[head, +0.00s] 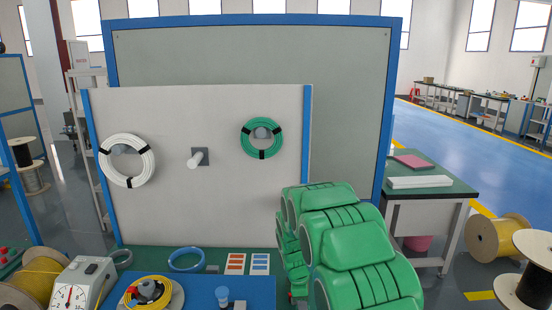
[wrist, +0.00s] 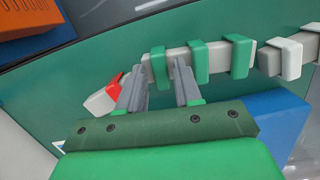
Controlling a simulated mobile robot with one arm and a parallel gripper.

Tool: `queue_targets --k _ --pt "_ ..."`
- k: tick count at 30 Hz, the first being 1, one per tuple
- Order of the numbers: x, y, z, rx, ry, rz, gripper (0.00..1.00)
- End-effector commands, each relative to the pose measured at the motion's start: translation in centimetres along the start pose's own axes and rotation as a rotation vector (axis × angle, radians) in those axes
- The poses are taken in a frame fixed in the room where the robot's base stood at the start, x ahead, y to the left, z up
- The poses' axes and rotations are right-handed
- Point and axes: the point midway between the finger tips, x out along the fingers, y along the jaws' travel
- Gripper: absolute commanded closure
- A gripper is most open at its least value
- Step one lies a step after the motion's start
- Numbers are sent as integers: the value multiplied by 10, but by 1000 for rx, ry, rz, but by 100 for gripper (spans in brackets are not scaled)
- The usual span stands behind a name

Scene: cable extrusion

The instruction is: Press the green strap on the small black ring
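In the wrist view my gripper (wrist: 162,66) has its two grey fingers apart. They point at a light grey bar that carries three green straps (wrist: 200,62). The leftmost green strap (wrist: 158,68) lies between the fingertips, closer to the left one, with a gap on the right. I cannot tell whether a finger touches it. My green arm covers the table's right side in that view and hides the gripper and the bar.
White straps (wrist: 287,58) sit on another bar at right. A red piece (wrist: 116,82) is by the left finger. A blue ring (head: 186,260), scale (head: 92,280) and yellow coil (head: 148,292) stand on the table. White (head: 127,138) and green (head: 262,155) coils hang on the panel.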

Motion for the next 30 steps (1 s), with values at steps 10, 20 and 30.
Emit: queue_targets --k 10,20,30 --pt "0 0 0 0 0 0 94" --pt "-6 0 1 -1 0 1 99" --pt "-25 0 4 -1 0 2 99"
